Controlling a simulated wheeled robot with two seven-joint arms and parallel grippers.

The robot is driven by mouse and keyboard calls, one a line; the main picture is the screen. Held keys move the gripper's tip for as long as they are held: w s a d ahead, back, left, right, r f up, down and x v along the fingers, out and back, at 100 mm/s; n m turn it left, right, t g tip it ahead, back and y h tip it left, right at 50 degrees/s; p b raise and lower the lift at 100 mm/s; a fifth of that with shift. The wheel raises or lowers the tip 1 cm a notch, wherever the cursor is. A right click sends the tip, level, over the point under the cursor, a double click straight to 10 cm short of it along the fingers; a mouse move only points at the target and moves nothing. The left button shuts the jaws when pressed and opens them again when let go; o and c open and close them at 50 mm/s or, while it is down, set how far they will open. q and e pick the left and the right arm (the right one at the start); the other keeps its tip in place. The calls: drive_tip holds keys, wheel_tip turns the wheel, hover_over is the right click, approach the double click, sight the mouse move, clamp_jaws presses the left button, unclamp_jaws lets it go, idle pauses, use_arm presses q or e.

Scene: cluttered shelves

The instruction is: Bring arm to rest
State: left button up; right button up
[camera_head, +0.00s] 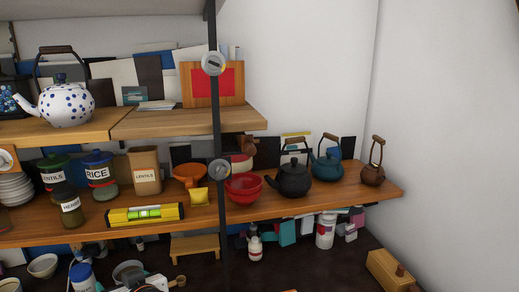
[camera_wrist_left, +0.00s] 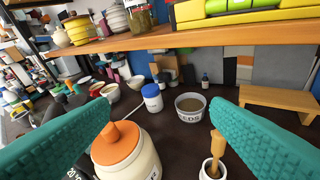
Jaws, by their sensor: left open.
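My left gripper (camera_wrist_left: 160,104) shows in the left wrist view as two teal ribbed fingers. They are wide apart, with nothing held between them. They are over a dark surface below a wooden shelf. A cream jar with an orange lid (camera_wrist_left: 122,142) stands close by the left finger. A small white pot with a wooden pestle (camera_wrist_left: 215,150) is close by the right finger. In the head view I cannot clearly make out the left gripper among the clutter at the bottom. My right gripper shows in neither view.
A blue-lidded jar (camera_wrist_left: 152,97) and a labelled bowl (camera_wrist_left: 190,106) stand beyond the fingers. A small wooden stool (camera_wrist_left: 280,103) is at right. Above, the shelf (camera_head: 330,196) carries a yellow level (camera_head: 145,214), red bowls (camera_head: 243,187) and a black teapot (camera_head: 293,180).

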use_arm(q)
drive_tip(key=s+d+f+m+g+h, duration=0.1)
drive_tip(key=s+f+h, duration=0.1)
drive_tip(key=s+f, duration=0.2)
drive_tip(key=s+d+f+m+h, duration=0.1)
drive_tip(key=s+f+m+h, duration=0.1)
drive_tip(key=s+f, duration=0.2)
drive_tip(key=s+d+f+m+g+h, duration=0.1)
drive_tip(key=s+f+m+h, duration=0.1)
drive_tip(key=f, duration=0.5)
drive_tip(key=shift+s+g, duration=0.3)
drive_tip(key=shift+s, duration=0.6)
drive_tip(key=s+d+f+m+g+h, duration=0.2)
drive_tip(key=s+d+f+h, duration=0.1)
drive_tip(key=s, duration=0.4)
drive_tip(key=s+d+f+m+g+h, duration=0.1)
drive_tip(key=s+d+f+m+h, duration=0.1)
drive_tip(key=s, duration=0.5)
wheel_tip(320, 180, down, 26)
drive_tip(key=s+f+g, duration=0.1)
drive_tip(key=g, duration=0.1)
drive_tip(key=s+a+f, duration=0.2)
drive_tip(key=s+f, duration=1.3)
drive_tip(key=s, duration=0.1)
drive_tip(key=shift+s+a+f+m+g, duration=0.15)
drive_tip(key=shift+a+m+g, duration=0.2)
drive_tip(key=shift+m+g, duration=0.05)
